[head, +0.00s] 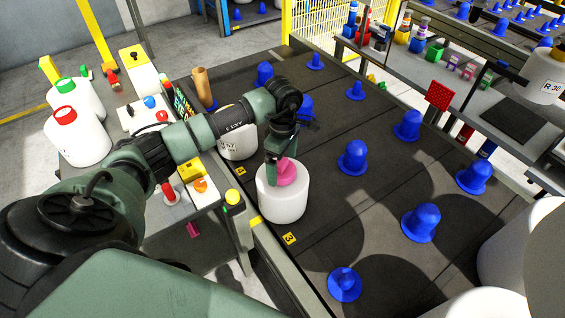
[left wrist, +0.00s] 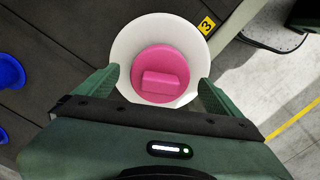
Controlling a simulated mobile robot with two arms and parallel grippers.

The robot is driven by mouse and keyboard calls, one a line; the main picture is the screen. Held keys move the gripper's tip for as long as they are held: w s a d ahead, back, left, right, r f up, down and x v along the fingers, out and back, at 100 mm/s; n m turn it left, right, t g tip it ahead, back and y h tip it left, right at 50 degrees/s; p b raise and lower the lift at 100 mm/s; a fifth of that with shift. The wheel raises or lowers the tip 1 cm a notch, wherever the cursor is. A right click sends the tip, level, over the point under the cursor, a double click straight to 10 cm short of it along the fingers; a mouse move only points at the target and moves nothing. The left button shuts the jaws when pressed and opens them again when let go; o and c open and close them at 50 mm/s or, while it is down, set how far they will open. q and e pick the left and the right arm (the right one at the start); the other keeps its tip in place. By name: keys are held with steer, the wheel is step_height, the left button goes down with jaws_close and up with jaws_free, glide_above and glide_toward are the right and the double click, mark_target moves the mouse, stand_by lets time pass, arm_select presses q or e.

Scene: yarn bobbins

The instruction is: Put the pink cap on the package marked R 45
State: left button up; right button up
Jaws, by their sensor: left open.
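The pink cap (head: 287,174) sits on top of a white package (head: 284,205) on the dark table. In the left wrist view the cap (left wrist: 160,68) lies near the middle of the round white top (left wrist: 126,50), its raised grip bar upward. No label on this package faces the views, so I cannot read its mark. My left gripper (head: 280,160) is just above the cap, pointing down, its open fingers on either side of it with gaps. My right gripper is not in view.
Another white package (head: 238,147) stands behind my left arm, its label partly hidden. Several blue pegs, such as this one (head: 353,157), stand on the table to the right. White packages with a red cap (head: 65,115) and a green cap (head: 66,86) stand on the left bench.

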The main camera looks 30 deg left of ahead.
arm_select(q)
steer(key=shift+r+b, duration=0.65)
steer(key=shift+r, duration=3.25)
